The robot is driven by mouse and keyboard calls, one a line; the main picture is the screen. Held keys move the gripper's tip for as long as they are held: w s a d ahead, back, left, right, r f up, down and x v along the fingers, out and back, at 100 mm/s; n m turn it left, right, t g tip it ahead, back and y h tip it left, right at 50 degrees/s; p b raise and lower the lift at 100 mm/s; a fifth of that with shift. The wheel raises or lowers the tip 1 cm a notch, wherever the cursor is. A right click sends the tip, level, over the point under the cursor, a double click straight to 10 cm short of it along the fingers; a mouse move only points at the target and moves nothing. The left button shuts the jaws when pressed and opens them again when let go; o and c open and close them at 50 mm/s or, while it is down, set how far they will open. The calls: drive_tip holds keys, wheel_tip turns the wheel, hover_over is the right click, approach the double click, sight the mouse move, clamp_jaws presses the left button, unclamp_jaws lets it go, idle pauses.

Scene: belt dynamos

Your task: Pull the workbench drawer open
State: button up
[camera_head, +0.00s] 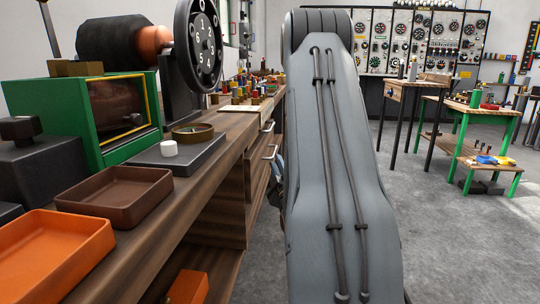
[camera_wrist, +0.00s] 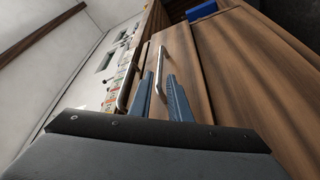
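The wooden workbench (camera_head: 215,175) runs along the left in the head view, with drawers set in its front. Two silver bar handles show there, an upper handle (camera_head: 267,127) and a lower handle (camera_head: 270,152). The drawer fronts look shut. In the wrist view, my gripper (camera_wrist: 160,74) has two blue fingers standing apart. One handle (camera_wrist: 161,60) lies in the gap between them, in front of a brown drawer face (camera_wrist: 215,75). I cannot tell whether the fingers touch metal. My arm mostly hides the gripper in the head view.
On the bench top are an orange tray (camera_head: 50,255), a brown tray (camera_head: 115,193), a green-framed machine (camera_head: 85,115) and a black dial (camera_head: 203,45). Small tables (camera_head: 480,110) stand at the right. Grey floor (camera_head: 460,245) is clear right of my arm.

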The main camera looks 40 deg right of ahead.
sight(274, 152)
drive_tip(key=b+x, duration=0.1)
drive_tip(key=x, duration=0.5)
drive_tip(key=shift+w+d+r, duration=0.15)
drive_tip(key=shift+w+d, duration=0.05)
drive_tip(key=shift+w, duration=0.1)
drive_tip(key=shift+c, duration=0.4)
clamp_jaws()
